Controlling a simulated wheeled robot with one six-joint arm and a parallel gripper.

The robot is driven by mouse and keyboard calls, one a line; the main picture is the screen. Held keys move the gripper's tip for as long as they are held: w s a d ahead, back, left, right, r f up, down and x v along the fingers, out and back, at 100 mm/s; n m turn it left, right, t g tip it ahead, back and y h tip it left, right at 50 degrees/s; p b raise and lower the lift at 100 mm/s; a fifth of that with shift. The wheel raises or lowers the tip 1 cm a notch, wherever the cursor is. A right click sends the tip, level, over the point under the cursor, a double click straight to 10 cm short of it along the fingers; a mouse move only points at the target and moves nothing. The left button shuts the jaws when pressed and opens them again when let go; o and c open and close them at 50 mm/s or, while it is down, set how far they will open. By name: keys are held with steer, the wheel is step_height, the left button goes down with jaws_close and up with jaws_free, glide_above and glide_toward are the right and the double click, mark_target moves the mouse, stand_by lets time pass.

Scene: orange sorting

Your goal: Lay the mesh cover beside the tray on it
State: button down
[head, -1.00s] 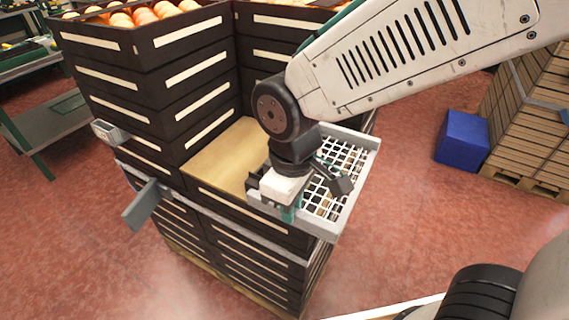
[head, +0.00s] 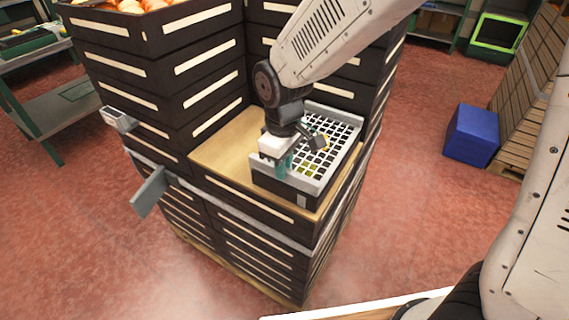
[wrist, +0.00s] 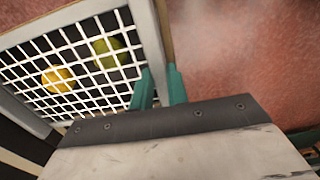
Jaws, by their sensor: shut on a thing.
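My gripper (head: 284,165) is shut on the near edge of the mesh cover (head: 350,146), a pale frame with a white grid. In the wrist view, the teal fingers (wrist: 160,88) pinch the side bar of the cover (wrist: 148,38). The cover is level and lines up over the dark tray (head: 272,187), which stands on the tan board. I cannot tell whether the cover touches the tray's rim all round. Through the grid, a yellow-orange fruit (wrist: 57,78) and a green one (wrist: 108,50) show in the wrist view. My arm hides part of the cover's left side.
The tan board (head: 222,157) tops a stack of dark crates and is bare left of the tray. Taller crate stacks (head: 150,75) rise behind and left, with oranges on top. A grey bracket (head: 150,192) juts out at left. A blue box (head: 471,135) stands on the floor at right.

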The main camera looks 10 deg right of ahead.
steer(key=shift+f, duration=0.3)
steer(key=c, duration=1.4)
jaws_free()
steer(key=shift+o, duration=0.2)
step_height(320, 180, up, 12)
steer(key=s+d+r+m, duration=0.2)
steer(key=s+d+r, duration=0.15)
steer(key=d, duration=0.25)
steer(key=s+d+r+m, duration=0.2)
steer(key=s+d+m, duration=0.1)
steer(key=s+d, duration=0.3)
steer(key=s+d+f+m+t, duration=0.1)
steer(key=s+d+m, duration=0.4)
steer(key=s+d, duration=0.4)
steer(key=shift+s+f, duration=0.25)
steer(key=shift+s, duration=0.35)
